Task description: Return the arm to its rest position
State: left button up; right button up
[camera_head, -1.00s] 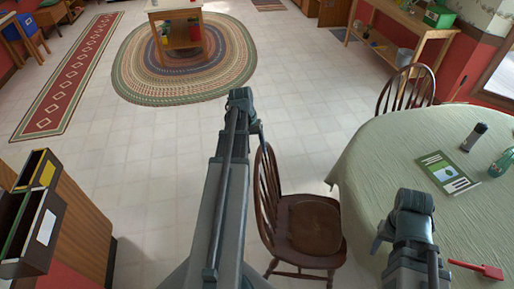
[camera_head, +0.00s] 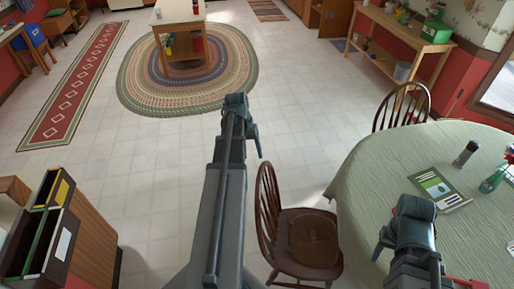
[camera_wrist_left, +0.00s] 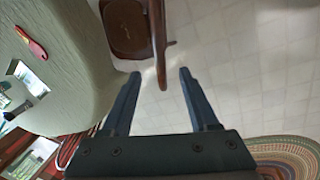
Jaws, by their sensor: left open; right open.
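My left arm reaches up the middle of the head view, with its gripper (camera_head: 250,125) above the bare floor, left of the wooden chair. In the left wrist view the two dark fingers (camera_wrist_left: 160,73) stand apart with nothing between them that they hold; the chair (camera_wrist_left: 126,25) shows beyond them. My right gripper (camera_head: 397,232) is at the lower right of the head view, over or near the left part of the round table. Its jaws are small there and partly hidden, and nothing is seen in them.
The round table with a pale green cloth (camera_head: 365,180) bears a green booklet (camera_head: 436,187), a dark cylinder (camera_head: 466,153), a green bottle (camera_head: 491,182) and a red-handled item (camera_wrist_left: 31,43). A wooden chair (camera_head: 313,240) stands between the arms. A box cabinet (camera_head: 93,240) is lower left.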

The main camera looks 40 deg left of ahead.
pick_arm(q)
jog(key=shift+d, duration=0.1)
jog(key=w+d+f+m+g+b, duration=0.1)
jog(key=d+f+b, duration=0.1)
jog(key=d, duration=0.4)
jog(key=w+d+f+m+b, duration=0.1)
jog(key=d+f+m+b, duration=0.1)
jog(key=d, duration=0.5)
jog(key=s+d+f+m+y+b, duration=0.1)
jog(key=s+d+f+m+b, duration=0.1)
jog(key=d, duration=0.7)
jog(key=s+d+f+m+y+b, duration=0.1)
jog(key=s+d+f+m+b, duration=0.1)
jog(key=d, duration=0.8)
jog(key=s+d+f+m+y+b, duration=0.1)
jog(key=s+d+f+m+b, duration=0.2)
jog(key=d, duration=0.6)
jog(key=shift+s+d, duration=0.2)
jog(key=shift+s, duration=0.2)
